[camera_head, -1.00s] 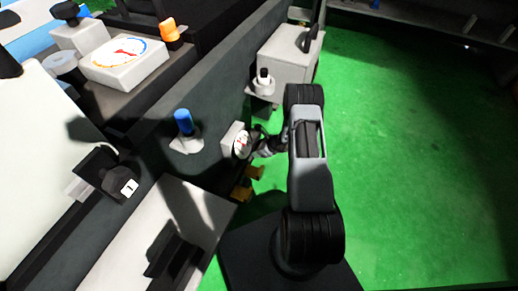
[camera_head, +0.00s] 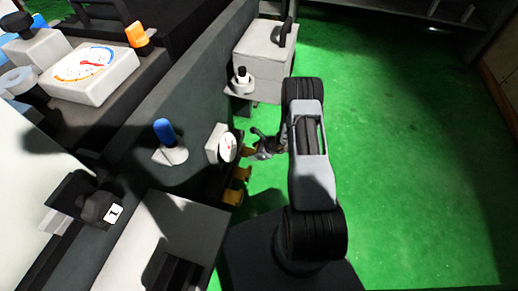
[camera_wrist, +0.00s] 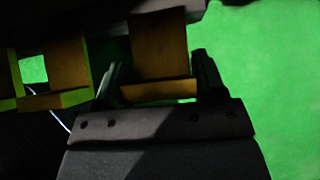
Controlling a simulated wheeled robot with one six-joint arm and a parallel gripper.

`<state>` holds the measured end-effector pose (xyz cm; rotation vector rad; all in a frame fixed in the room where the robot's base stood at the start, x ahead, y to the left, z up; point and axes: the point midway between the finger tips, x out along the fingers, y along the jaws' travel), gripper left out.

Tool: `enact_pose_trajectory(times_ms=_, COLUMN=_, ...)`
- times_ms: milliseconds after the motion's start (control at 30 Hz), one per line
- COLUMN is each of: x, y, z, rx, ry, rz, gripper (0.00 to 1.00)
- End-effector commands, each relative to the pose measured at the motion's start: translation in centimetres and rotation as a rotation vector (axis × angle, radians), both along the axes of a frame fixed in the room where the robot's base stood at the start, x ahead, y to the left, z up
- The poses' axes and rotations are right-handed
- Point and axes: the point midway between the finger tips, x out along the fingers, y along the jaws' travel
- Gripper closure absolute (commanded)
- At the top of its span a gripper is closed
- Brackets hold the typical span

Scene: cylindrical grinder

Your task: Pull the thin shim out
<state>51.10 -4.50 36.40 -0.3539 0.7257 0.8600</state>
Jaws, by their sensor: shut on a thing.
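Several orange shims sit in a row low on the machine's side, below and beside a small round dial. In the head view two of them, a middle shim (camera_head: 242,173) and a near shim (camera_head: 232,197), show clear of my gripper. My gripper (camera_head: 256,148) is at the far one, just right of the dial. In the wrist view my gripper (camera_wrist: 158,75) has its dark fingers on either side of an orange shim (camera_wrist: 159,45), shut on it. Another shim (camera_wrist: 68,65) is to the left. I cannot tell their thicknesses apart.
The small dial (camera_head: 228,147) and a blue-knobbed post (camera_head: 165,140) are on the machine's dark side wall (camera_head: 190,95). A grey box (camera_head: 265,60) with a black handle stands beyond. The green floor (camera_head: 410,150) to the right is open.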

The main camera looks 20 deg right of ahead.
Motion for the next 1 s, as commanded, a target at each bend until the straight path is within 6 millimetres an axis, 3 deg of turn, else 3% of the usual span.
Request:
enact_pose_trajectory(times_ms=167, x=-0.2, y=-0.4, z=-0.1, rx=-0.008, ry=0.006, rz=-0.006, gripper=0.79)
enact_pose_trajectory(times_ms=200, x=-0.2, y=-0.4, z=-0.1, rx=-0.008, ry=0.006, rz=-0.006, gripper=0.34)
enact_pose_trajectory(times_ms=433, x=-0.2, y=-0.3, z=-0.1, rx=-0.006, ry=0.005, rz=-0.004, gripper=0.12)
enact_pose_trajectory(times_ms=767, x=-0.3, y=-0.5, z=0.3, rx=-0.005, ry=0.004, rz=-0.006, gripper=0.11)
enact_pose_trajectory(times_ms=1000, x=-1.8, y=-2.7, z=3.2, rx=-0.005, ry=0.002, rz=-0.010, gripper=0.11)
